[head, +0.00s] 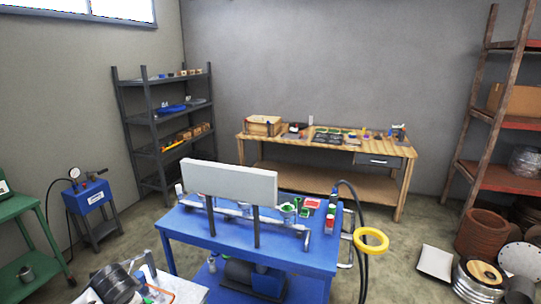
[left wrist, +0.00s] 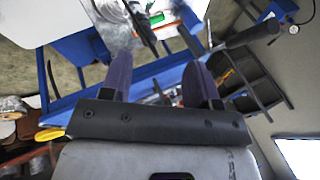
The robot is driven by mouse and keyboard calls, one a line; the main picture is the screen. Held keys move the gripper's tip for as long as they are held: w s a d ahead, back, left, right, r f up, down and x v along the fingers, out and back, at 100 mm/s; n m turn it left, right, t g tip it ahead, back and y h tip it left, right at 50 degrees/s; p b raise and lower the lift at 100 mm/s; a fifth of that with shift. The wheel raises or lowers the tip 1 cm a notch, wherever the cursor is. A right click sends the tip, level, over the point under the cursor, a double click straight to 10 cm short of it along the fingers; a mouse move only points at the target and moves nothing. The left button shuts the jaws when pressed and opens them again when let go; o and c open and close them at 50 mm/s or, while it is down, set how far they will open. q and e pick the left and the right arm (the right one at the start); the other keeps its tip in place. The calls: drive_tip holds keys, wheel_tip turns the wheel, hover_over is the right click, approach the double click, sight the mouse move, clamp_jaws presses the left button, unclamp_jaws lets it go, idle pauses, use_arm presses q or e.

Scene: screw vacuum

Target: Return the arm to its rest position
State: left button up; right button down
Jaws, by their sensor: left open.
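My left gripper (left wrist: 158,72) shows in the left wrist view, with two dark purple fingers standing well apart. It is open and nothing is between the fingers. Neither arm nor gripper shows in the head view. The blue table (head: 180,226) stands in the middle of the head view. My right gripper is not seen.
A yellow ring (head: 370,240) with dark hoses hangs at the table's right. A wooden bench (head: 385,151) and a grey shelf (head: 150,150) stand behind. A green table (head: 15,207) is at left, metal drums and coils at right.

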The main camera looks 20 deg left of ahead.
use_arm(q)
drive_tip(key=s+d+m+t+h, duration=0.1)
drive_tip(key=s+d+t, duration=0.15)
drive_tip(key=d, duration=0.75)
drive_tip(key=s+d+m+t, duration=0.1)
drive_tip(key=s+d+t, duration=0.15)
drive_tip(key=d, duration=0.75)
drive_tip(key=s+d+f+n+g+h, duration=0.1)
drive_tip(key=s+d+f+g, duration=0.1)
drive_tip(key=s+d+f, duration=0.45)
drive_tip(key=s+d+f+n+g+h, duration=0.1)
drive_tip(key=s+f+h, duration=0.15)
drive_tip(key=s, duration=0.75)
drive_tip(key=s+d+f+n+g, duration=0.15)
drive_tip(key=s+d+f, duration=0.3)
drive_tip(key=s, duration=0.45)
wheel_tip(320, 180, up, 28)
drive_tip(key=a+p, duration=0.1)
drive_tip(key=p, duration=2.7)
drive_tip(key=shift+w+p, duration=0.3)
drive_tip(key=shift+w, duration=0.15)
drive_tip(key=shift+m+g, duration=0.25)
